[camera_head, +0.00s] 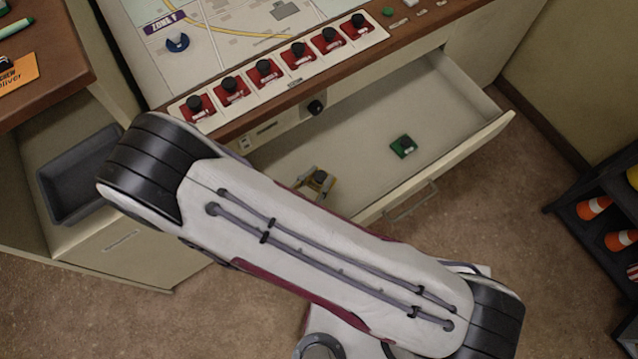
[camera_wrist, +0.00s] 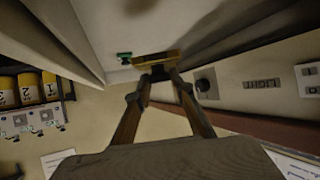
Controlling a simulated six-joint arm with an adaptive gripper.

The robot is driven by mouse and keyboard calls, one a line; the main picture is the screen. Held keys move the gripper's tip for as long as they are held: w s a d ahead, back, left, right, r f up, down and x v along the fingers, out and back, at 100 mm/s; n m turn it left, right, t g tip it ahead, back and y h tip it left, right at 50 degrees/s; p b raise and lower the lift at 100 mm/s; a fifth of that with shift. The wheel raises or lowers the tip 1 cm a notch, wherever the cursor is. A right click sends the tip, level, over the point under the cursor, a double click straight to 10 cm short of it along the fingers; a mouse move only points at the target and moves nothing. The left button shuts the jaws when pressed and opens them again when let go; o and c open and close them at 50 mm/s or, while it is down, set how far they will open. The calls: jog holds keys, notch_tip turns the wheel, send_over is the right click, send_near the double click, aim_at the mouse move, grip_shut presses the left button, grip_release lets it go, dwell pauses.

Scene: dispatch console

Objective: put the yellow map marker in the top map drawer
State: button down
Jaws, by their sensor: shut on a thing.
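The yellow map marker (camera_head: 329,186) has a dark knob. In the head view it shows against the floor of the open map drawer (camera_head: 455,87), partly covered by my arm. In the wrist view the yellow marker (camera_wrist: 170,56) is between the fingertips of my gripper (camera_wrist: 158,74), which is shut on it. I cannot tell whether the marker touches the drawer floor. A green marker (camera_head: 403,146) lies in the drawer to the right of the yellow one; it also shows in the wrist view (camera_wrist: 124,57).
A grey tray (camera_head: 78,177) sits in an open compartment at left. A dark rack with orange cones (camera_head: 594,208) stands at right. The drawer's right part is clear.

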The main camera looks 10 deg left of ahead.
aim_at(317, 190)
jog(key=shift+f, duration=1.3)
jog(key=shift+f, duration=2.1)
jog(key=shift+f, duration=0.6)
jog(key=c, duration=1.8)
grip_release()
jog(key=shift+o, duration=0.2)
jog(key=shift+r, duration=0.2)
jog(key=shift+r, duration=0.45)
jog(key=v, duration=1.2)
